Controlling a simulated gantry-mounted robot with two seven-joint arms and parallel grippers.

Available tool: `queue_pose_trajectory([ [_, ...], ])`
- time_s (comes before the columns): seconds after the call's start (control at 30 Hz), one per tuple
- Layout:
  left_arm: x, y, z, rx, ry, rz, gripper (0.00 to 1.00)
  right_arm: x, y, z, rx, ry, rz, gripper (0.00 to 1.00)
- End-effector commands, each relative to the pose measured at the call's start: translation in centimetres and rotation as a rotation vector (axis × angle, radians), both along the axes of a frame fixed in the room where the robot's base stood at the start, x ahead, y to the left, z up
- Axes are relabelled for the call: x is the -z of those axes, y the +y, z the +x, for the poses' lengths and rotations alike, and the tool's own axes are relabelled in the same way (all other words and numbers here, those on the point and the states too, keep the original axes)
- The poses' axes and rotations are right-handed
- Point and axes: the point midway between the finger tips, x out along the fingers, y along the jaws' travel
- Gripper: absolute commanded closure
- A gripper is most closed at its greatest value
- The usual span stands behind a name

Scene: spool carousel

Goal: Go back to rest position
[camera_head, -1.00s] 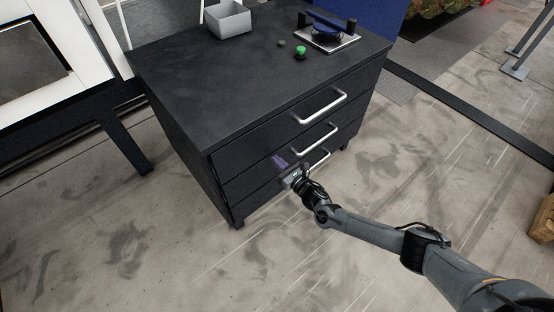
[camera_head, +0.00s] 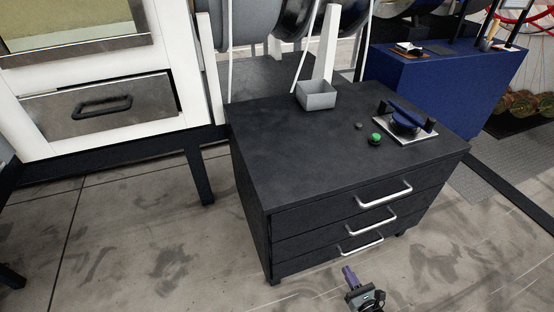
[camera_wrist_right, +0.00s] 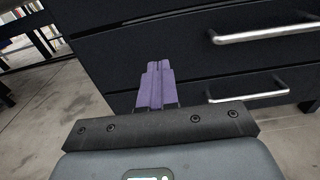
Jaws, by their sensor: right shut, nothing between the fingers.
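My right gripper (camera_head: 348,273) is at the bottom of the head view, in front of the lowest drawer of the black cabinet (camera_head: 300,150). Its purple fingers are shut with nothing between them, and they also show in the right wrist view (camera_wrist_right: 156,86). The fingers look apart from the bottom drawer handle (camera_head: 361,244), which in the wrist view (camera_wrist_right: 250,92) lies to their right. My left gripper is in neither view.
On the cabinet top stand a grey open box (camera_head: 317,97), a green button (camera_head: 375,139) and a blue device on a metal plate (camera_head: 405,124). A white-framed unit with a drawer (camera_head: 100,107) stands left. A blue table (camera_head: 445,80) is behind right. The floor in front is clear.

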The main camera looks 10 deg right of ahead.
Motion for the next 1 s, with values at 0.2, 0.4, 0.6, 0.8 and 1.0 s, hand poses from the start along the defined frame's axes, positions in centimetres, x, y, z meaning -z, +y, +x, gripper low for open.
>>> queue_pose_trajectory([
  [0.2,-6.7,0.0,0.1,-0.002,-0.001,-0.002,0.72,-3.1,4.7,-6.5,0.043,0.088,0.164,1.00],
  [0.4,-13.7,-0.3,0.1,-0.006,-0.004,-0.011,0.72,-12.0,10.6,-10.1,0.244,0.289,0.673,1.00],
  [0.6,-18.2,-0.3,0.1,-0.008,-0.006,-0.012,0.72,-21.1,11.8,-12.4,0.560,0.544,1.362,1.00],
  [0.8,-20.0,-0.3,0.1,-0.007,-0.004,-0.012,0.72,-29.1,10.7,-15.6,0.937,0.678,1.900,1.00],
  [1.0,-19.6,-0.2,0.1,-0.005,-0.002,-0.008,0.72,-33.5,9.7,-19.1,1.341,0.639,2.225,1.00],
])
